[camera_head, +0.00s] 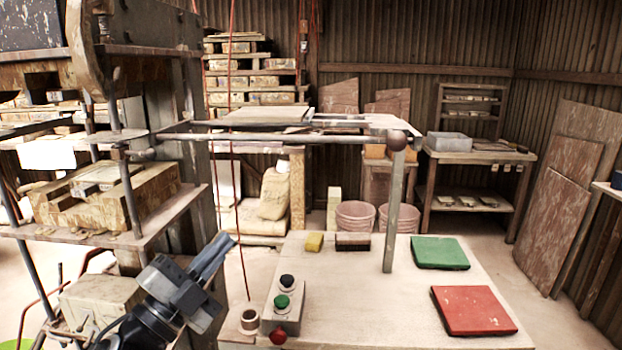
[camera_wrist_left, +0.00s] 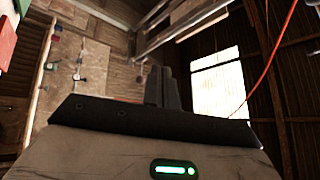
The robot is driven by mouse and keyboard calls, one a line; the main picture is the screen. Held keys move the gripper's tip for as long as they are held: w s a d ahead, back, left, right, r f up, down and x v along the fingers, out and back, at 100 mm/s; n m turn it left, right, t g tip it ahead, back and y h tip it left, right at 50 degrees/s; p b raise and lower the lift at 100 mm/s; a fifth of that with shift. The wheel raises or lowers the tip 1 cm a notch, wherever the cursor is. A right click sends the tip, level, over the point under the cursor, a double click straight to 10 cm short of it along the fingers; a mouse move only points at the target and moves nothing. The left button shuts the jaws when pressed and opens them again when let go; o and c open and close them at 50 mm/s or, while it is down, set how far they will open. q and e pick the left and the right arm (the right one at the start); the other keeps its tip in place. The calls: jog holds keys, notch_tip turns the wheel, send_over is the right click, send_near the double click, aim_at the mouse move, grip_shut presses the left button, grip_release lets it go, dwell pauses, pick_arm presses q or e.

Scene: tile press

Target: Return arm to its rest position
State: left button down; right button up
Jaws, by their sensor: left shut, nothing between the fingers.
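My left arm reaches in from the lower left in the head view. Its gripper (camera_head: 222,248) points up and to the right, with its fingers together and nothing between them. My right gripper does not show.
The worktable (camera_head: 370,290) carries a green tile (camera_head: 439,252), a red tile (camera_head: 474,310), a yellow sponge (camera_head: 314,242) and a brown block (camera_head: 353,241). The table's middle is clear.

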pick_arm(q)
jog(key=s+a+f+n+g+y, duration=0.1)
jog(key=s+f+n+y, duration=0.25)
jog(key=f+n, duration=0.45)
jog(key=s+a+f+n+g+y, duration=0.1)
jog(key=s+f+n+y, duration=0.3)
jog(key=f, duration=0.8)
jog(key=s+f+n+g+y, duration=0.3)
jog(key=s+f+n+g, duration=0.3)
jog(key=s+f, duration=0.9)
jog(key=shift+s+d+f+g, duration=0.2)
jog(key=shift+d+f+g, duration=0.2)
jog(key=shift+f, duration=0.45)
